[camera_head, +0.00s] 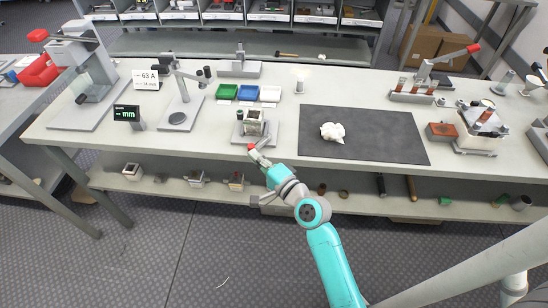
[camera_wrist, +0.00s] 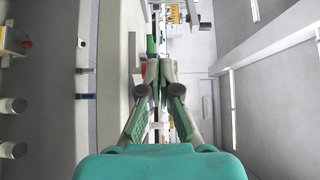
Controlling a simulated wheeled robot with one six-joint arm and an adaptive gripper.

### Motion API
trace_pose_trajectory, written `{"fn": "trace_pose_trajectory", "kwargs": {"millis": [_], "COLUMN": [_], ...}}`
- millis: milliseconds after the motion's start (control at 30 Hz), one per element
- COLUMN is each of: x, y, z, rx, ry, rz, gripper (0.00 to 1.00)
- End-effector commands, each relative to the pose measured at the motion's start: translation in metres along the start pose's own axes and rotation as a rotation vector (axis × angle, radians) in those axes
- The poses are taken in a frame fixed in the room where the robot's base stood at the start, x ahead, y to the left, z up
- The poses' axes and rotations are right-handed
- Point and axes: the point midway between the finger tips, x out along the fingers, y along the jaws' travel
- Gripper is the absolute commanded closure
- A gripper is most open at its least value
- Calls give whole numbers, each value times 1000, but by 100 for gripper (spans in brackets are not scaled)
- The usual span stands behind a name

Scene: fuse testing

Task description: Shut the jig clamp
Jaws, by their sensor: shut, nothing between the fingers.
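The jig (camera_head: 256,141) is a light plate with a metal block (camera_head: 253,123) on it, near the front edge of the bench, left of the dark mat. A red-tipped clamp handle (camera_head: 251,147) shows at its front edge, low and toward me. My gripper (camera_head: 259,157) is right beside this red tip, in front of the bench edge; whether they touch cannot be told. In the wrist view my gripper (camera_wrist: 158,64) has its fingers together with nothing between them. A small red patch (camera_wrist: 138,91) shows just left of the fingers. The clamp's exact position is partly hidden by my gripper.
The dark mat (camera_head: 375,145) holds a white crumpled item (camera_head: 332,132). A stand (camera_head: 181,112) and a display (camera_head: 128,115) are to the left. A lower shelf (camera_head: 330,201) runs beneath the bench.

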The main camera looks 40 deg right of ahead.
Motion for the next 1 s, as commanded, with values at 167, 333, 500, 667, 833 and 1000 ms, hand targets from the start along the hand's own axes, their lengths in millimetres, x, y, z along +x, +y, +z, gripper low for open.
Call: {"fn": "trace_pose_trajectory", "kwargs": {"millis": [167,333,500,667,833,1000], "x": [16,33,51,66,68,68], "y": [0,-1,0,0,0,0], "z": [7,12,14,13,12,12], "rx": [0,-1,0,0,0,0], "ry": [-3,-2,-2,-1,0,0], "rz": [-1,-1,0,0,1,1], "gripper": [100,100,100,100,100,100]}}
